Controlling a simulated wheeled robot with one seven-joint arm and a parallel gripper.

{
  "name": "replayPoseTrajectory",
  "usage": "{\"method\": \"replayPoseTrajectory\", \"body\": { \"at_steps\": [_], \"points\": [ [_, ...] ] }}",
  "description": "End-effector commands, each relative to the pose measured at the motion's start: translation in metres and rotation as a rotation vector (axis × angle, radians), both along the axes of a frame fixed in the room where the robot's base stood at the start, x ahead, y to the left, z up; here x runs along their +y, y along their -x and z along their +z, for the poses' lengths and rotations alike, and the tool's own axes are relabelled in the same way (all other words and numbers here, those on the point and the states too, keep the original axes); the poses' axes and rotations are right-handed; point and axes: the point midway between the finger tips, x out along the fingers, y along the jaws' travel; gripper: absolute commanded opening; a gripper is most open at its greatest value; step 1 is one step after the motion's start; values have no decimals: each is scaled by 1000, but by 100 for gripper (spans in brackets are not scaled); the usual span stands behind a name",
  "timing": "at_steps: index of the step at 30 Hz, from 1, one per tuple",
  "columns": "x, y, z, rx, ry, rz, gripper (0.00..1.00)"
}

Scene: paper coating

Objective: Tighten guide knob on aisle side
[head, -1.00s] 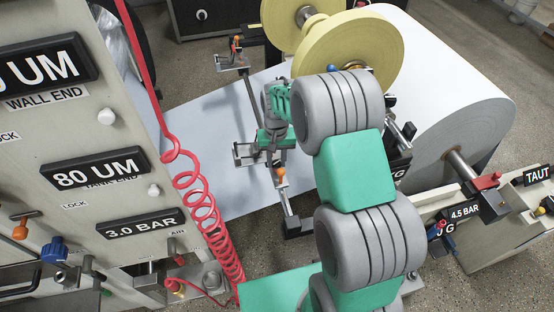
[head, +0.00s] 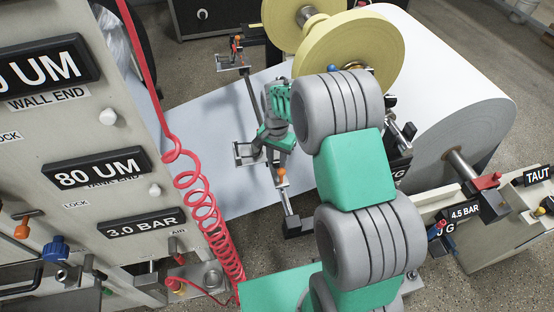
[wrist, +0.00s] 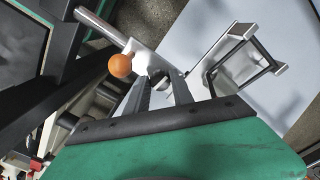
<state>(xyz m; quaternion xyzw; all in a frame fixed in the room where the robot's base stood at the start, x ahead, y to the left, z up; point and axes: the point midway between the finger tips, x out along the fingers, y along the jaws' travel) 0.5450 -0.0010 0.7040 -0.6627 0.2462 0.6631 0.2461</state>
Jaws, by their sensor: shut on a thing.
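The aisle-side guide is a metal bracket on a cross bar over the pale paper web (head: 225,185), with an orange ball (head: 281,174) near it. In the wrist view the orange ball (wrist: 120,66) sits just left of my fingertips, and the metal frame of the guide (wrist: 245,62) is to their right. My gripper (wrist: 160,76) is shut at the metal clamp between these two. The gripped part, seemingly the guide knob, is mostly hidden between the fingers. In the head view my gripper (head: 262,150) is low over the guide, its hand tilted.
A second guide with an orange knob (head: 234,43) stands at the far end of the bar. A large paper roll (head: 450,85) and yellow discs (head: 350,50) are to the right. A red coiled hose (head: 205,210) and a panel (head: 60,120) are on the left.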

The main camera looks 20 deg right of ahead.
Motion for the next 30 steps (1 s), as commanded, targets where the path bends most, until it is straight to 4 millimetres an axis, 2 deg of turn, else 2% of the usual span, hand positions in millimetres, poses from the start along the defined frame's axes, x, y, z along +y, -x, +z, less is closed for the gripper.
{"method": "replayPoseTrajectory", "body": {
  "at_steps": [9, 10, 17, 25, 30],
  "points": [
    [0, -1, 1, -3, 0, -1, 0],
    [0, -1, 1, -3, 0, -1, 30],
    [0, 0, 0, -1, 0, -1, 49],
    [0, 0, 2, -1, 0, -1, 50],
    [0, -1, 26, -4, 0, 0, 50]
  ]
}}
